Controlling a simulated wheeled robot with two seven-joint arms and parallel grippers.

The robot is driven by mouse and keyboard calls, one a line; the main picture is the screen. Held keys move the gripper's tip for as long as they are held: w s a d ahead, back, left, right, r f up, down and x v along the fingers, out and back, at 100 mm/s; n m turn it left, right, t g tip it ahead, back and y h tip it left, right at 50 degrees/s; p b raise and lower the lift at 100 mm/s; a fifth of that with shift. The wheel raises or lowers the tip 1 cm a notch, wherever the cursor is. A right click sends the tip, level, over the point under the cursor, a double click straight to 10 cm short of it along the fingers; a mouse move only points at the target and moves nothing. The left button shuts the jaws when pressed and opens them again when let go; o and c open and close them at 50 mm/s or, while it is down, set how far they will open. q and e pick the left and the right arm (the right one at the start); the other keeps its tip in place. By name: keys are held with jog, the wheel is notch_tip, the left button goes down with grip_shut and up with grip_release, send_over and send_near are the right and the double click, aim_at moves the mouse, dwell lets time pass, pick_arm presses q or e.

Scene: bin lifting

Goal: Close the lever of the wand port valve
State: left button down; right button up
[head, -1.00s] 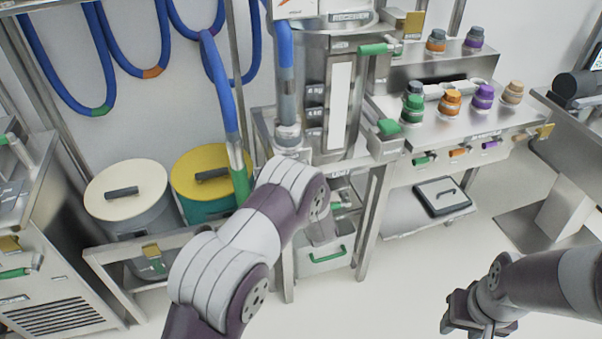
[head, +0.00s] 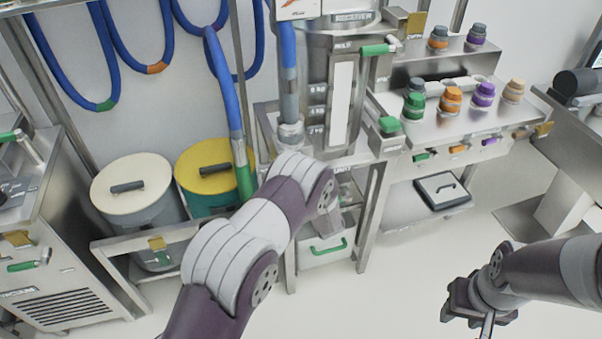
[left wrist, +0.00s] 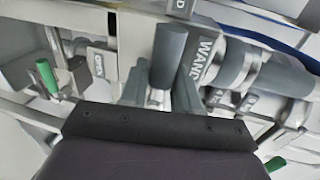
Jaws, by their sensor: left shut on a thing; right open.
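In the left wrist view, the wand port valve (left wrist: 238,65) is a grey pipe fitting with a WAND label on its left side. Its lever (left wrist: 170,48) is a grey rounded handle standing up beside that label. My left gripper (left wrist: 162,88) is shut on this lever, with one finger on each side. The lever's lower part is partly hidden between the fingers. In the head view my left arm covers the valve and most of the left gripper. My right gripper (head: 472,312) is open and empty over the floor at lower right, low in the picture.
A steel bench (head: 455,130) with coloured knobs stands right of the column. Two lidded bins, one cream (head: 130,186) and one yellow-topped (head: 208,166), stand left of my arm. Blue hoses (head: 225,95) hang above. The floor (head: 400,270) between my arms is clear.

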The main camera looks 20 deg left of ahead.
pick_arm(q)
jog(key=c, duration=1)
grip_release()
jog(key=shift+o, duration=0.2)
jog(key=v, duration=1.2)
jog(key=shift+s+d, duration=0.25)
jog(key=shift+s, duration=0.1)
